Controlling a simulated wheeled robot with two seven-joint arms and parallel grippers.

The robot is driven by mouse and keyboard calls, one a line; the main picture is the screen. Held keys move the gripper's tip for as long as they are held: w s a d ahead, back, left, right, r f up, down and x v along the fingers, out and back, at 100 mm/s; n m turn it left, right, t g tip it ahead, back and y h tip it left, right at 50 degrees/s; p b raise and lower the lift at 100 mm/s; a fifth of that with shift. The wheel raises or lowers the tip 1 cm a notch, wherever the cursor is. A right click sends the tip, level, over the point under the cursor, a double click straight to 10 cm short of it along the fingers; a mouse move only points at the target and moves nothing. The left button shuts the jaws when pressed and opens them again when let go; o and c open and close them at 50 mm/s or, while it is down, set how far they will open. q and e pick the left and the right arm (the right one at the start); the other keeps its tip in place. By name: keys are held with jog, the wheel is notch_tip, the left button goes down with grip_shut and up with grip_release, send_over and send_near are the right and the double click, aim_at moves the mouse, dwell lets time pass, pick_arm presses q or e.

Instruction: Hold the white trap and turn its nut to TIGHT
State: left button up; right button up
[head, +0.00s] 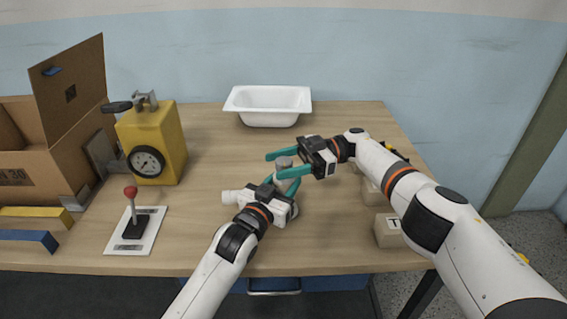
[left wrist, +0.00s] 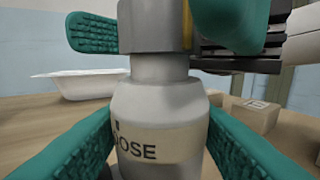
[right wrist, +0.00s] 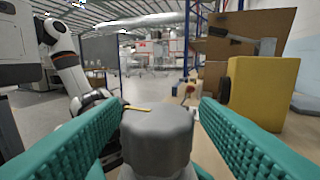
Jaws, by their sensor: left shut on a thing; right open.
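My left gripper (head: 283,184) is shut on the trap's body, with teal fingers on both sides. The grey nut (head: 285,163) is on top of the trap. My right gripper (head: 276,163) is open around the nut, one finger on each side. In the right wrist view the nut (right wrist: 157,130) sits between the fingers, with a small yellow pointer at its upper left edge. Contact there is unclear.
A white basin (head: 268,104) stands at the back. A yellow gauge box (head: 155,140), a lever with a red knob (head: 131,215) and a cardboard box (head: 60,150) are at the left. Pale blocks (head: 388,230) lie at the right, under my right arm.

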aim_at(284, 160)
notch_tip(284, 160, up, 10)
dwell(0.6)
jog(key=shift+o, duration=0.2)
jog(key=shift+f, duration=0.1)
